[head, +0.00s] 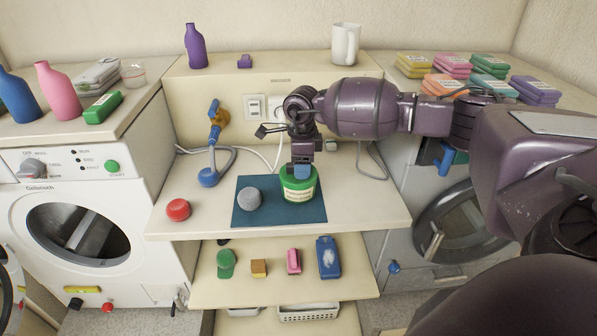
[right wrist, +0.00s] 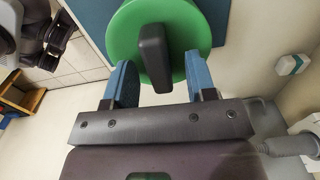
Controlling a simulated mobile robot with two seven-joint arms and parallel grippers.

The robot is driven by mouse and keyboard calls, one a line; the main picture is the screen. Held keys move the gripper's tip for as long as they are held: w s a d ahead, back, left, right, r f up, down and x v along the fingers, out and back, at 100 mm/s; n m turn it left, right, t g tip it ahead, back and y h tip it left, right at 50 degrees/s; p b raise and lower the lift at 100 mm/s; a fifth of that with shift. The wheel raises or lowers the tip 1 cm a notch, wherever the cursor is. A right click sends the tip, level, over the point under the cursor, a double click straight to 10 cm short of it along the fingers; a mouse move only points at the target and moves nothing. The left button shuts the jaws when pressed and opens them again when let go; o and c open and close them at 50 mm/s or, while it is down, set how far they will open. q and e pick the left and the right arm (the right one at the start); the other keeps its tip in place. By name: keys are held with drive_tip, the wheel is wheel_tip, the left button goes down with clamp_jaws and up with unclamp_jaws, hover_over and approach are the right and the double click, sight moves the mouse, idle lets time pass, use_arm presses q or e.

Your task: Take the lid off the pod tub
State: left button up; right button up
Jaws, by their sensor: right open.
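The pod tub (head: 300,196), green with a pale label, stands upright on the right part of a dark teal mat (head: 262,214) on the worktop. Its green lid (right wrist: 188,28) is on it and has a dark bar handle (right wrist: 153,57) across the middle. My right gripper (head: 301,171) is directly over the tub, pointing down, with blue fingertips. In the right wrist view the fingers are open, one on each side of the handle, with a gap on both sides. In the head view the gripper hides part of the lid. My left gripper is not in view.
A grey round object (head: 249,198) lies on the mat, left of the tub. A red round object (head: 178,209) is farther left. A blue hose nozzle (head: 208,177) and cables lie behind. Washing machines flank the worktop. The front right of the worktop is clear.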

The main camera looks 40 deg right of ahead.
drive_tip(key=shift+f, duration=0.1)
drive_tip(key=shift+c, duration=0.5)
clamp_jaws()
